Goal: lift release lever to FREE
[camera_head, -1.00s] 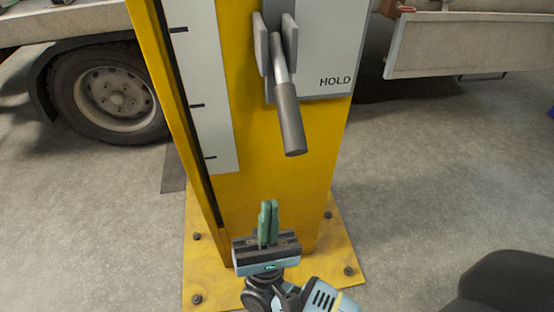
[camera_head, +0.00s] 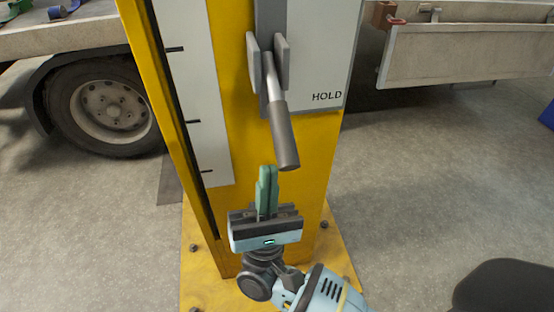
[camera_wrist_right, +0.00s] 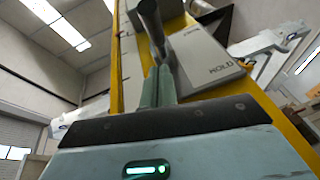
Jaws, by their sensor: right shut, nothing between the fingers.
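The release lever (camera_head: 281,130) is a dark grey cylindrical grip on a light rod, pivoted between two grey plates (camera_head: 268,64) on the yellow post. It hangs down and slightly right, beside the label HOLD (camera_head: 327,97). My right gripper (camera_head: 267,172) points up with its green fingers shut and empty. In the head view the fingertips show just below and left of the lever's lower end. In the right wrist view the lever (camera_wrist_right: 150,22) rises just beyond the fingertips (camera_wrist_right: 158,72); whether they touch I cannot tell. My left gripper is not in view.
The yellow post (camera_head: 230,215) stands on a bolted yellow base plate (camera_head: 205,285). A white scale strip (camera_head: 200,100) runs down its left part. A trailer wheel (camera_head: 108,105) is behind left and a grey trailer panel (camera_head: 465,55) behind right.

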